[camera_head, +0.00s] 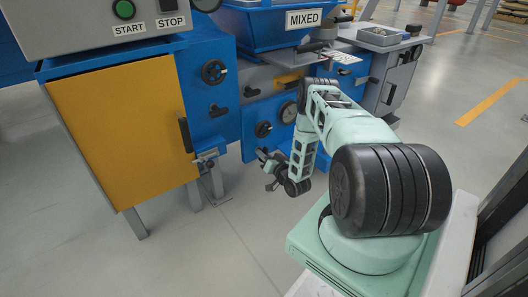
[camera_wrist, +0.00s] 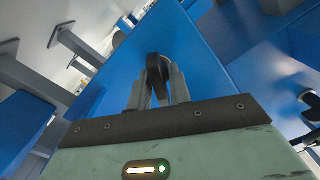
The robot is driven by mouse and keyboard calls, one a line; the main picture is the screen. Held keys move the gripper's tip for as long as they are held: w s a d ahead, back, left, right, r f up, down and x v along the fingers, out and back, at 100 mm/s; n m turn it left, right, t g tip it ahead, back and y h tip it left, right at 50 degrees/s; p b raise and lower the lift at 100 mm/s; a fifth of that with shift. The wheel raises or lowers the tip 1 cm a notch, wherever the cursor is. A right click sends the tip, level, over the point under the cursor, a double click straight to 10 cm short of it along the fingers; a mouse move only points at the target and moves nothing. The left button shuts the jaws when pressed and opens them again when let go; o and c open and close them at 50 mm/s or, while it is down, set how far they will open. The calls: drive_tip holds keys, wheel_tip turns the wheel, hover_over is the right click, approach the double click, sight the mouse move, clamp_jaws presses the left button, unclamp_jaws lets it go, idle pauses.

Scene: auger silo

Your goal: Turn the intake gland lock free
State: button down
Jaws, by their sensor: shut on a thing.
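My gripper (camera_wrist: 158,92) points at a blue machine panel in the wrist view. Its two grey fingers are closed on a dark rounded handle (camera_wrist: 158,64), which appears to be the intake gland lock; no label shows. The handle stands out from the blue face, and the fingers cover its lower part. In the head view my gripper (camera_head: 268,163) is low in front of the blue machine, right of the yellow door. There the held handle cannot be told apart from the dark fingers.
A black handwheel (camera_head: 214,72) and a black knob (camera_head: 263,129) sit on the blue machine above my gripper. The yellow cabinet door (camera_head: 125,130) is at the left. A blue hopper (camera_head: 265,25) marked MIXED stands above. The floor (camera_head: 235,245) in front is clear.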

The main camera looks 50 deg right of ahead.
drive_tip(key=n+p, duration=0.2)
drive_tip(key=n, duration=0.3)
drive_tip(key=shift+s+n+p, duration=0.1)
drive_tip(key=shift+n+p, duration=0.3)
idle(0.4)
drive_tip(key=c, duration=1.5)
unclamp_jaws()
